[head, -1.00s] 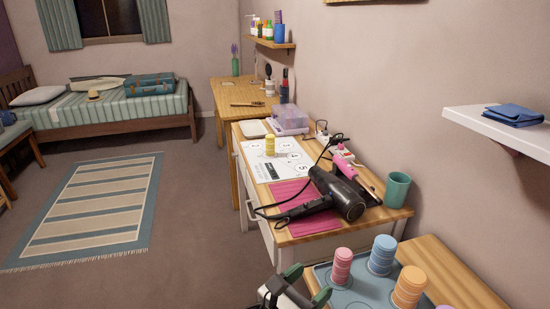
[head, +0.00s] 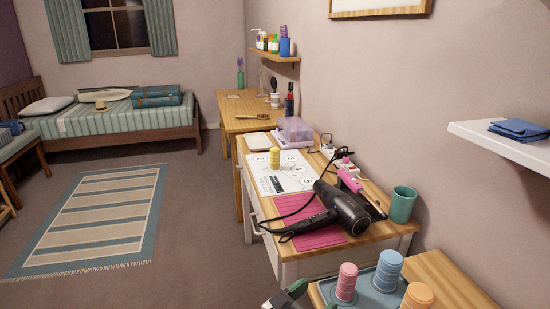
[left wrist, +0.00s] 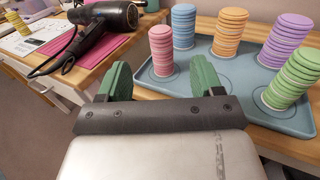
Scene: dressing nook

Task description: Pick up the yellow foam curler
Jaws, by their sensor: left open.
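The yellow foam curler (head: 275,158) stands upright on a white numbered sheet (head: 262,176) on the wooden-topped dresser (head: 372,238). It also shows at the far left edge of the left wrist view (left wrist: 13,19). My left gripper (head: 297,298) is at the bottom of the head view, well short of the curler and beside the blue tray (head: 376,297). In the left wrist view its green fingers (left wrist: 163,80) are apart with nothing between them. My right gripper is not in view.
The tray holds upright pink (left wrist: 162,50), blue (left wrist: 184,26), orange (left wrist: 229,32), purple and green curlers. A black hair dryer (head: 342,206) with a looping cord lies on a pink mat (head: 309,232). A teal cup (head: 402,204) and a lilac box (head: 294,130) stand nearby.

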